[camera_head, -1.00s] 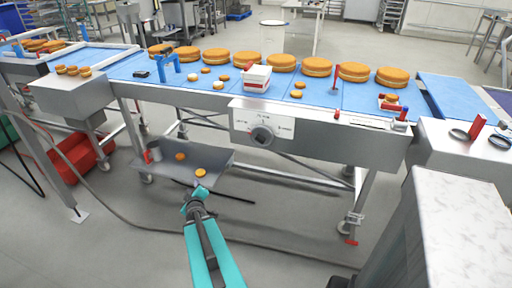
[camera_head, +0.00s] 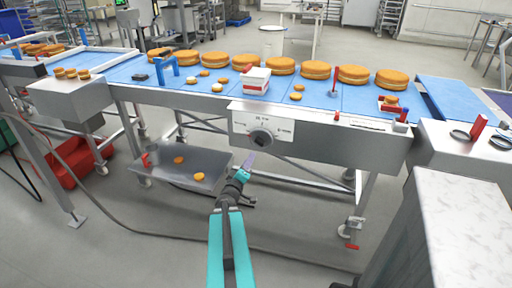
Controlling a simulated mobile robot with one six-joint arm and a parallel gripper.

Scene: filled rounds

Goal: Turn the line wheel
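The line wheel is a dark round knob (camera_head: 261,137) on a white labelled panel (camera_head: 283,133) on the front of the conveyor's metal side. My gripper (camera_head: 249,161) is at the end of the teal arm, just below and slightly left of the knob in the picture. It looks apart from the knob, though the distance in depth is hard to judge. The fingers are small and blurred, so I cannot tell whether they are open or shut.
The blue conveyor belt (camera_head: 205,88) carries several large round cakes (camera_head: 315,69) and small ones. A white box (camera_head: 256,80) sits above the panel. A grey tray (camera_head: 210,160) with small cakes hangs at lower left. A metal cabinet (camera_head: 455,230) stands close at right.

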